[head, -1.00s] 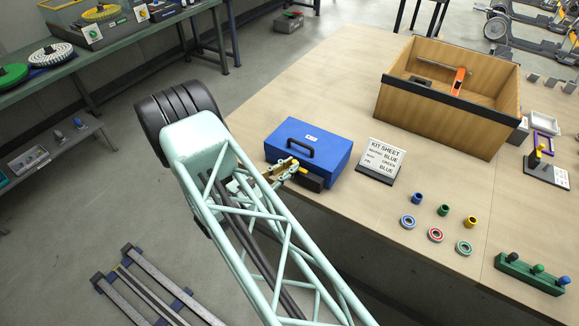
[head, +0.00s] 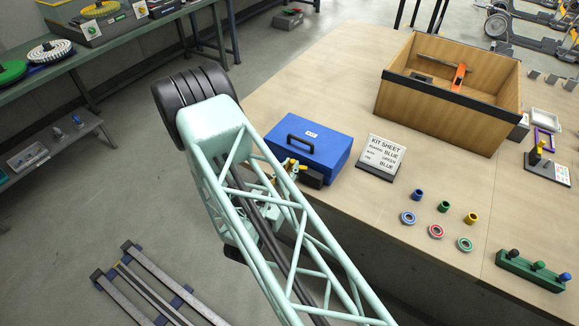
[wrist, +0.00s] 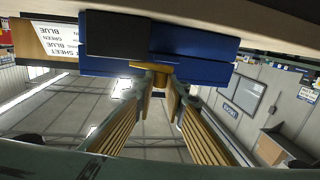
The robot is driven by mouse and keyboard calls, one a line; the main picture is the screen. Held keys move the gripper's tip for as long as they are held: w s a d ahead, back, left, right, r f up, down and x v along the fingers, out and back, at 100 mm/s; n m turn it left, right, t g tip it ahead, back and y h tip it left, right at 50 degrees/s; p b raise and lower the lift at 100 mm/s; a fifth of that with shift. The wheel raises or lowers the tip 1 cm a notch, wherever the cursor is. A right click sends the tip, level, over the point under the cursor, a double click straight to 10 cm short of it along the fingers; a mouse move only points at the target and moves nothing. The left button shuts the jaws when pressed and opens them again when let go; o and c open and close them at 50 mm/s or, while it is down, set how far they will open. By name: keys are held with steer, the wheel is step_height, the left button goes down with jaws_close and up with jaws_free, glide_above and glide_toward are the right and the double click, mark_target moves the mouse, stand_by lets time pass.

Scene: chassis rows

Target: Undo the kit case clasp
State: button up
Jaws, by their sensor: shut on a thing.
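The blue kit case (head: 330,152), with a black handle on its closed lid, lies near the table's front edge. In the wrist view its blue front (wrist: 205,68) is at the top, with a black block (wrist: 118,36) on it. A yellow clasp piece (wrist: 158,70) sits low on that front, between my fingertips. My gripper (wrist: 160,82) is shut on this clasp piece, its fingers closing in from below in the picture. In the head view my gripper (head: 290,168) is at the case's front left, partly hidden by my arm's truss.
A kit sheet sign (head: 384,153) stands right of the case. Coloured rings and small cylinders (head: 437,230) lie further right, with a green block of pegs (head: 530,271). A wooden crate (head: 440,110) stands behind. The table left of the crate is clear.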

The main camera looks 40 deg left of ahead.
steer(key=shift+s+d+n+g+y+b, duration=0.1)
steer(key=shift+d+n+g+y+b, duration=0.9)
steer(key=shift+n+g+y+b, duration=1.45)
steer(key=shift+w+d+n+g+y+b, duration=0.1)
steer(key=shift+d+n+g+y+b, duration=0.95)
steer(key=shift+n+g+y+b, duration=1.4)
steer(key=shift+s+d+n+g+y+b, duration=0.1)
steer(key=shift+d+n+g+y+b, duration=0.9)
steer(key=shift+n+g+y+b, duration=1.4)
steer(key=shift+m+h+b, duration=0.4)
steer(key=shift+m, duration=0.1)
steer(key=o, duration=0.9)
steer(key=shift+d, duration=0.25)
steer(key=shift+s+d, duration=0.3)
steer(key=shift+d, duration=1.6)
steer(key=shift+s+d, duration=0.35)
steer(key=shift+d, duration=1.6)
steer(key=shift+s+d, duration=0.3)
steer(key=shift+d, duration=1.6)
